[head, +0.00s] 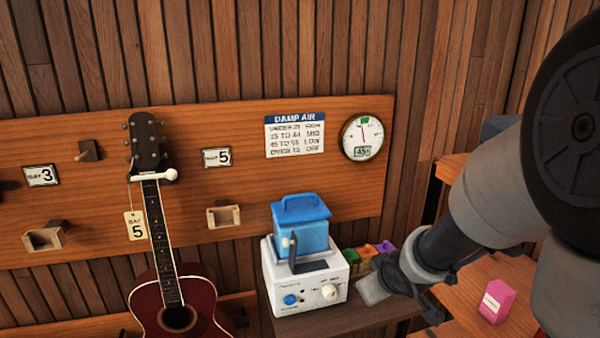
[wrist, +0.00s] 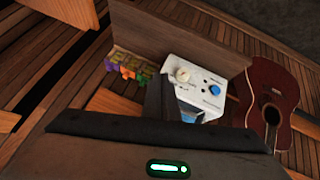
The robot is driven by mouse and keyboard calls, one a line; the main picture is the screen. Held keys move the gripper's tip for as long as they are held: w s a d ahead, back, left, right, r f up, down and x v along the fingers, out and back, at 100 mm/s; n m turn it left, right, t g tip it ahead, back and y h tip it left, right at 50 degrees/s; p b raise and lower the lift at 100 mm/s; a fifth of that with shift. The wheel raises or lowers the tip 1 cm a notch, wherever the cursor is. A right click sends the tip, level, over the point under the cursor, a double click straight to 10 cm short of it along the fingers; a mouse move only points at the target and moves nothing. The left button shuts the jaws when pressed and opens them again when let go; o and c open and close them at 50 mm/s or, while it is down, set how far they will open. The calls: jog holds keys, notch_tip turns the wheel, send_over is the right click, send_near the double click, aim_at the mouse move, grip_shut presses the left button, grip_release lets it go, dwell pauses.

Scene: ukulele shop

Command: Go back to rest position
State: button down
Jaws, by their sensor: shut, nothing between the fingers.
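My gripper (head: 374,290) is at the lower middle-right in the head view, close to the right side of a white humidifier-like box (head: 309,289) with knobs. It looks shut and holds nothing. Whether it touches the box is hard to tell. My arm comes in from the right edge of the head view. In the wrist view my gripper (wrist: 170,125) shows in part at the bottom, with the white box (wrist: 195,85) just beyond it. A blue tank with a handle (head: 300,228) sits on top of the box.
A red ukulele (head: 180,300) tagged Bay 5 hangs at the left. Wall pegs and holders (head: 223,216), a Damp Air chart (head: 294,134) and a round gauge (head: 362,137) are on the panel. Several small colored pieces (head: 362,256) lie behind my gripper. A pink box (head: 496,300) stands at right.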

jog(key=s+d+r+m+h, duration=0.2)
jog(key=s+r+m, duration=0.2)
jog(key=s+r, duration=0.6)
jog(key=s+a+r+g, duration=0.1)
jog(key=s+a+r, duration=0.1)
jog(key=s, duration=0.3)
jog(key=s+a+r+m+g+y, duration=0.1)
jog(key=s+a+r, duration=0.1)
jog(key=s, duration=0.3)
jog(key=shift+s+y, duration=0.3)
jog(key=shift+s, duration=0.1)
